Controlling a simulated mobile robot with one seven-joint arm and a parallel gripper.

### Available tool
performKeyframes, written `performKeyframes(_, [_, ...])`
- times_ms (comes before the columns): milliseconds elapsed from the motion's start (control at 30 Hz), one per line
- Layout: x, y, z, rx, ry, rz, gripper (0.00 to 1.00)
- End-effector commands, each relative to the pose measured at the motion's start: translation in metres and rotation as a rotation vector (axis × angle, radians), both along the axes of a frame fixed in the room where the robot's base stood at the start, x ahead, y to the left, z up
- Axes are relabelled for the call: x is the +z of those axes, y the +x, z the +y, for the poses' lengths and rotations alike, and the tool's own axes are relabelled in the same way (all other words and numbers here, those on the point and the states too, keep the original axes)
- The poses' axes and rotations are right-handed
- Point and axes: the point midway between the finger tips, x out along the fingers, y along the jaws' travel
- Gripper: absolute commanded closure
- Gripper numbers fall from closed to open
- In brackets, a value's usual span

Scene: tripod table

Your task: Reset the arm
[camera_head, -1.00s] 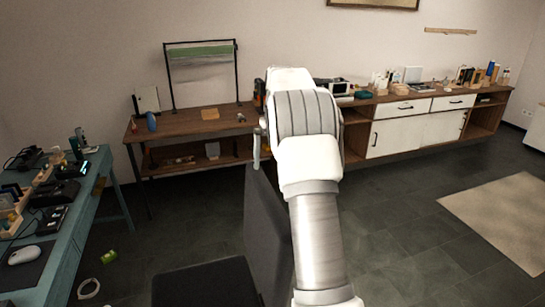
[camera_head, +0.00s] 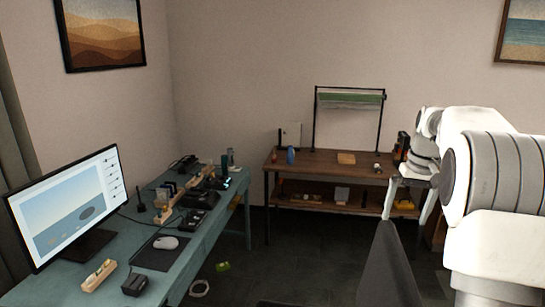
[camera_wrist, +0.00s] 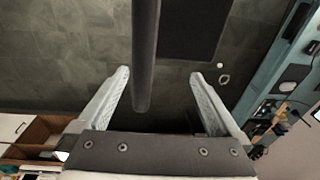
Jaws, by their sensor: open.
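My gripper (camera_head: 409,208) is open and empty at the right of the head view, with its fingers pointing down above the dark chair (camera_head: 388,272). The wrist view also shows the gripper (camera_wrist: 160,76), its two fingers spread wide apart. The narrow edge of the chair's back (camera_wrist: 146,50) runs between the fingers in that view. I cannot tell how far below the fingertips it lies. My white arm fills the right side of the head view.
A teal desk (camera_head: 115,262) with a monitor (camera_head: 68,205) and small items stands at left. A wooden workbench (camera_head: 320,163) stands against the back wall. Dark floor (camera_head: 300,243) lies open between them. A green object (camera_head: 222,267) and a white ring (camera_head: 199,288) lie near the desk.

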Motion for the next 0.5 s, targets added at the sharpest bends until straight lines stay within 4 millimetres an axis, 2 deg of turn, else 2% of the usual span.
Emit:
performKeyframes(33, [0.010,-0.008,0.010,0.007,-0.006,-0.016,0.00])
performKeyframes(200, [0.034,-0.035,0.041,0.020,-0.020,-0.061,0.00])
performKeyframes(500, [0.060,-0.092,0.092,0.050,-0.046,-0.141,0.00])
